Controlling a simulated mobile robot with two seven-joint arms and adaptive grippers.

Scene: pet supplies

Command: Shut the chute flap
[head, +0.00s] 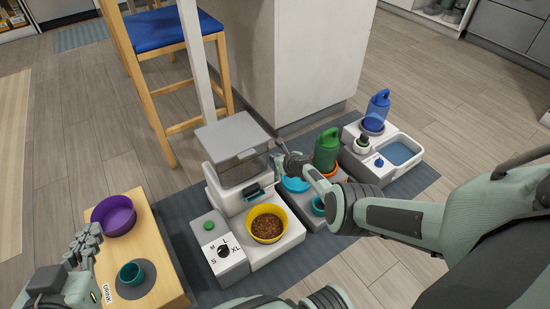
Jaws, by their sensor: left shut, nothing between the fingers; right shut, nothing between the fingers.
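The white feeder (282,245) stands on the floor mat, with a grey square lid (231,136) raised above its hopper. A dark piece at the feeder's front (256,193), above the yellow bowl, looks like the chute flap; its exact angle is too small to tell. The yellow bowl (266,224) holds brown kibble. My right gripper (284,158) is shut and empty, beside the hopper's right side and apart from the dark piece. My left gripper (86,240) is shut and empty, over the wooden stand at the lower left.
A control box (219,250) with a green button and a dial sits left of the bowl. A purple bowl (114,214) and teal cup (132,273) are on the wooden stand (165,243). Green (327,150) and blue (379,105) bottles stand right. A stool (160,80) is behind.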

